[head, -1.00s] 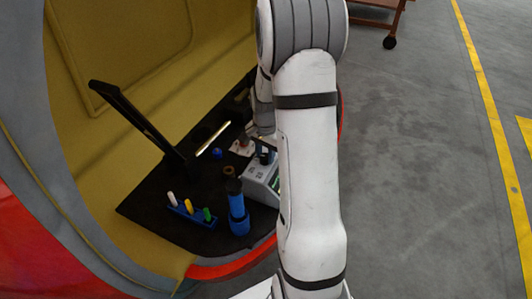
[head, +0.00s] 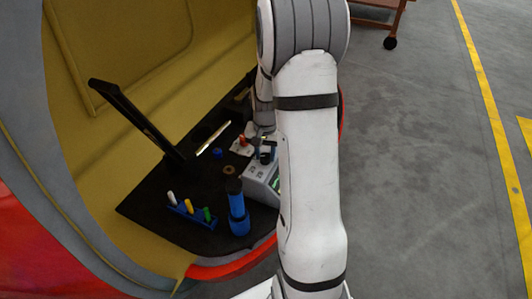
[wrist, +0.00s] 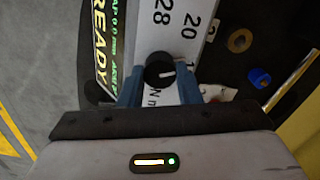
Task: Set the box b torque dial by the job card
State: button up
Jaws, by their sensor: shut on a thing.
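In the wrist view, a round black dial (wrist: 160,70) with a white pointer line sits on the white face of a box (wrist: 165,28). The pointer lies nearly level, toward the right of the picture. The numbers 28 and 20 stand above the dial, and "N m" below it. My gripper (wrist: 160,84) has its blue fingers on either side of the dial, shut on it. In the head view the box (head: 259,180) is partly hidden by my arm. I cannot make out a job card for certain.
A lit display (wrist: 102,45) reading READY adjoins the dial face. A brass ring (head: 229,170) and a blue cap (head: 217,153) lie on the black shelf (head: 150,205). A blue flashlight-like tool (head: 238,212) and a blue rack of pens (head: 192,215) stand in front.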

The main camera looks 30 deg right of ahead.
aim_at(265, 155)
jog(key=shift+w+r+n, duration=0.1)
jog(key=shift+w+n, duration=0.05)
jog(key=shift+n, duration=1.75)
jog(key=o, duration=1)
jog(key=shift+c, duration=0.2)
notch_tip(265, 155, up, 8)
jog(key=shift+f, duration=0.2)
